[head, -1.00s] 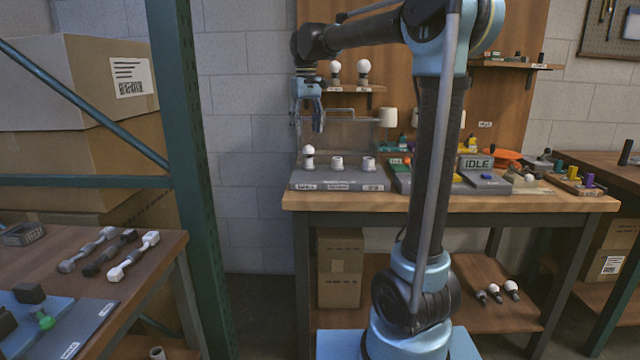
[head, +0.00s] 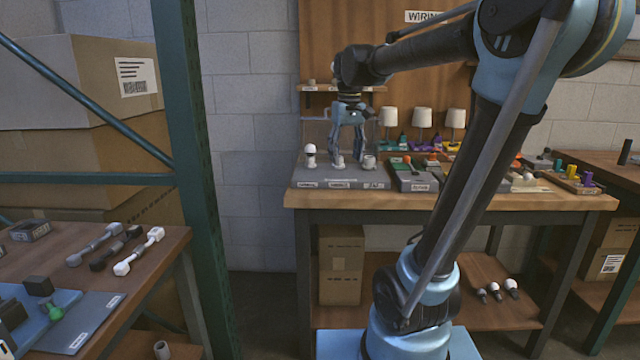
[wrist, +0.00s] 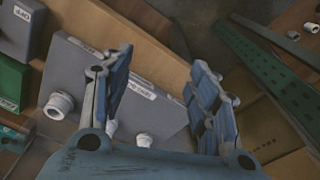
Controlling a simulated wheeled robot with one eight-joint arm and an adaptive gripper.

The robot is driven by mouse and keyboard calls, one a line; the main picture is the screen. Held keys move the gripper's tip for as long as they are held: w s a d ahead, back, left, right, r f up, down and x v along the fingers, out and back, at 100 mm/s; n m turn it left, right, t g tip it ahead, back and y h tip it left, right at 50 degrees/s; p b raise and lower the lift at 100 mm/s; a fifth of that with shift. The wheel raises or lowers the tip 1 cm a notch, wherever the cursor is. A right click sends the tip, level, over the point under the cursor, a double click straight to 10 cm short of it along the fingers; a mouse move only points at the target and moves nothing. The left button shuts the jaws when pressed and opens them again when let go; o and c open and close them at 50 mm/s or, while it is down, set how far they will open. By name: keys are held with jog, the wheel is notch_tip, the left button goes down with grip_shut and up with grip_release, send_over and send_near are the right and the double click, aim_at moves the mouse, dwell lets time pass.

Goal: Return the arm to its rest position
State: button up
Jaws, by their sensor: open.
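My gripper (head: 348,158) is at the grey socket board (head: 308,178) on the workbench, fingers pointing down. Its fingers are spread in the wrist view (wrist: 160,62), with nothing gripped between them. In the head view the fingers are by the middle white socket (head: 338,162); I cannot tell whether they touch it. A white bulb (head: 310,150) stands upright at the board's left position. A right white socket (head: 369,161) is just beside the gripper. My arm reaches out over the bench, bent at the elbow.
A wall shelf (head: 308,88) is partly hidden by my arm. A green rack post (head: 200,170) stands left of the bench. Cardboard boxes (head: 100,80) are stacked behind it.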

jog(key=s+d+f+m, duration=0.1)
jog(key=s+d+f, duration=0.2)
jog(key=s+f, duration=0.4)
jog(key=s+d+f+m+t, duration=0.1)
jog(key=s+d+f, duration=0.3)
jog(key=s+f, duration=0.3)
jog(key=s+d+f+m, duration=0.2)
jog(key=s+d+f, duration=0.2)
jog(key=s+f, duration=0.3)
notch_tip(320, 180, down, 3)
jog(key=shift+s+d+r, duration=0.1)
jog(key=shift+s+d, duration=0.05)
jog(key=shift+s, duration=0.05)
jog(key=shift+w+f, duration=0.25)
jog(key=shift+w, duration=0.2)
